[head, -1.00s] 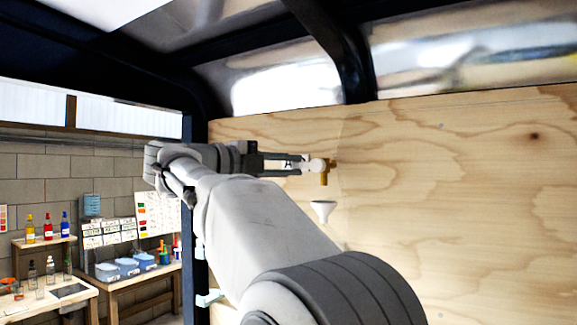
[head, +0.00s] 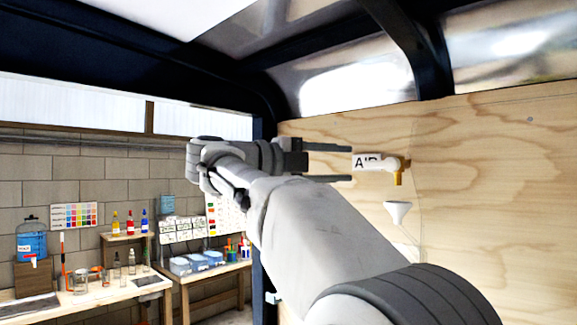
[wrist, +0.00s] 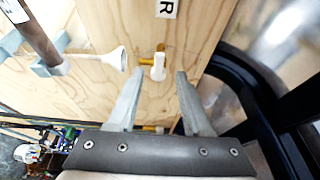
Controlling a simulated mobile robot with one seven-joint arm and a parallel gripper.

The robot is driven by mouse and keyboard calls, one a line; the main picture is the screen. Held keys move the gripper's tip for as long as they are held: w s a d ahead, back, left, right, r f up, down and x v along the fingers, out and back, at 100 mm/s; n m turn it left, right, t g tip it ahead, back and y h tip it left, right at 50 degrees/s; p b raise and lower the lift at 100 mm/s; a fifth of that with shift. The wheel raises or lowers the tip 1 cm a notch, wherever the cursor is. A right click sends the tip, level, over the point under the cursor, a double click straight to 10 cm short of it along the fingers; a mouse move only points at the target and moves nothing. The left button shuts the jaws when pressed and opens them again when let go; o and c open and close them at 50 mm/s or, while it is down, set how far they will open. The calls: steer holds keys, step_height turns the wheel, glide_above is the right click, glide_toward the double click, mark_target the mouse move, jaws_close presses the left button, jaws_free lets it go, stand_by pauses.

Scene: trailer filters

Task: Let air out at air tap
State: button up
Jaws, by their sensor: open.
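The air tap has a white handle (head: 390,163) and a brass spout (head: 398,179) pointing down from the plywood wall. A white label (head: 366,162) reading AIR is beside it. My gripper (head: 349,163) is open and empty, to the left of the tap in the head view, with its fingers apart and clear of the handle. In the wrist view the white handle (wrist: 158,68) and brass parts show between and beyond the fingertips (wrist: 160,74). The label (wrist: 167,8) is partly cut off there. Whether the tap is open I cannot tell.
A white funnel (head: 397,211) is below the tap; in the wrist view it lies left of the fingers (wrist: 115,61). A dark trailer frame post (head: 264,200) stands left of the wall. Benches with bottles and blue bins (head: 197,263) are farther left.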

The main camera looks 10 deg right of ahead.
steer(key=v, duration=1.2)
steer(key=shift+d+r, duration=0.1)
